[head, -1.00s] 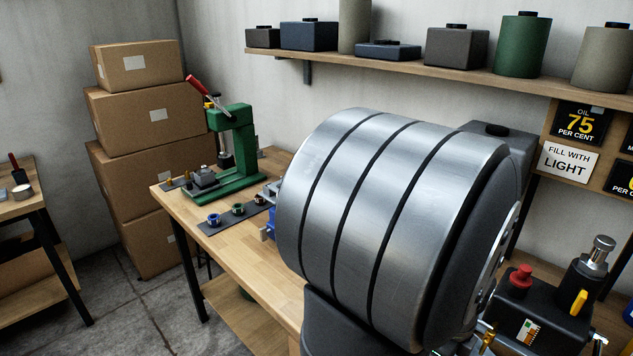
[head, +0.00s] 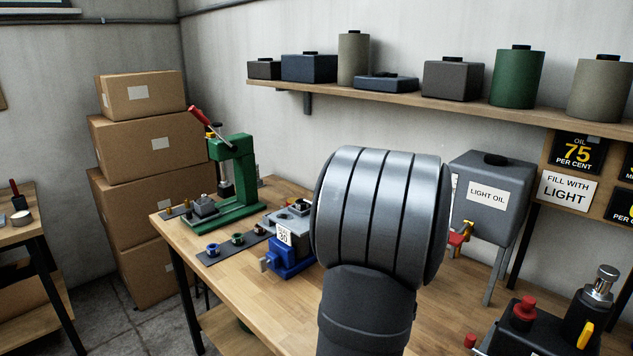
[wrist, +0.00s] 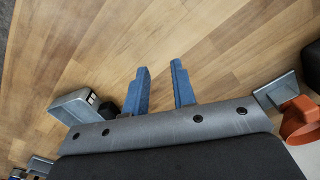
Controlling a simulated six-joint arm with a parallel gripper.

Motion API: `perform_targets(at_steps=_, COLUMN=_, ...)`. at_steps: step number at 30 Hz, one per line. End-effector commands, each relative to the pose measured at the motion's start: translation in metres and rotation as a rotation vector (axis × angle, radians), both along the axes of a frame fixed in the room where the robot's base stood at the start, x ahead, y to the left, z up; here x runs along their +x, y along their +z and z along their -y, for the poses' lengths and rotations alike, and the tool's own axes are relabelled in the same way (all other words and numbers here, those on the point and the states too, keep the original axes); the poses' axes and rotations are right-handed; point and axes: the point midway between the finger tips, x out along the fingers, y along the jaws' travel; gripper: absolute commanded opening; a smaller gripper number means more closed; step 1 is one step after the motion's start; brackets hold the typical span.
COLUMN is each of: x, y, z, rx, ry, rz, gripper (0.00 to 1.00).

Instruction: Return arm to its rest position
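My gripper (wrist: 163,72) shows in the wrist view as two blue fingers that stand apart. The gap between them is empty, with bare wooden bench top below. My gripper is hidden in the head view behind my large grey arm link, which rises in front of the bench (head: 232,291).
A blue vise (head: 290,258) holds a grey block just left of my arm. A green press (head: 235,175) stands farther back. The light oil tank (head: 490,190) stands behind my arm on the right. A black pump unit (head: 525,325) is at front right.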

Motion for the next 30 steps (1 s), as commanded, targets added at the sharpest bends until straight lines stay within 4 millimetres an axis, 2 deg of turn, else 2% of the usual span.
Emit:
perform_targets(at_steps=3, x=0.020, y=0.001, z=-0.016, rx=-0.001, ry=0.118, rz=0.001, gripper=0.24)
perform_targets(at_steps=12, x=0.063, y=0.002, z=-0.058, rx=-0.003, ry=0.402, rz=0.001, gripper=0.24)
perform_targets(at_steps=30, x=0.129, y=0.002, z=-0.158, rx=-0.007, ry=0.937, rz=0.001, gripper=0.24)
